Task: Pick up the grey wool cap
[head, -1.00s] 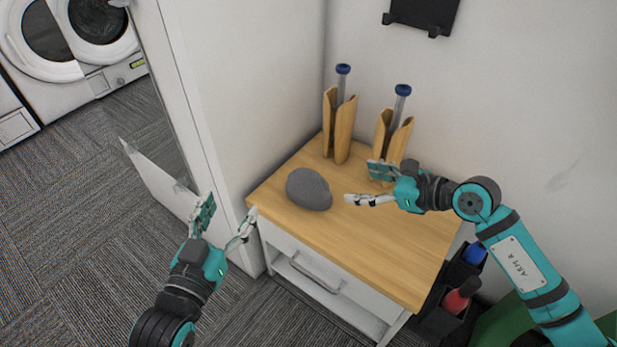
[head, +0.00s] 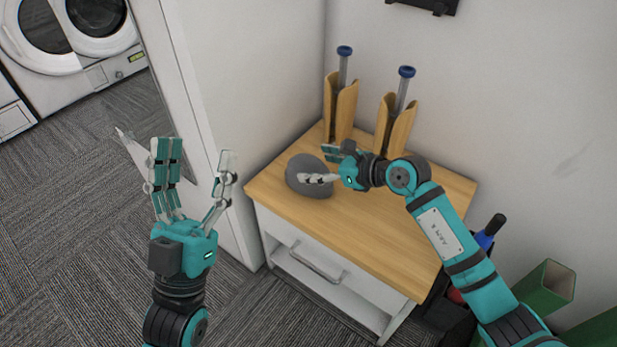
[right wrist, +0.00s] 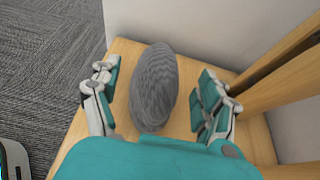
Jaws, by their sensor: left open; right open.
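The grey wool cap (head: 305,181) is a rounded, ribbed dome on the wooden top of a small cabinet, near its left back side. In the right wrist view the cap (right wrist: 155,86) stands between the spread fingers, with wood showing on both sides of it. My right gripper (head: 318,164) is open, its fingers reaching over the cap from the right and hiding part of it; I cannot tell whether they touch. It also shows in the right wrist view (right wrist: 155,95). My left gripper (head: 195,170) is open and empty, fingers up, left of the cabinet.
The cabinet top (head: 400,232) is clear at the front and right. Two wooden holders (head: 341,105) (head: 394,125) with blue-capped rods stand behind the cap, close to my right gripper. A white wall panel (head: 195,100) rises at the left. Bottles and a green box (head: 547,287) stand right of the cabinet.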

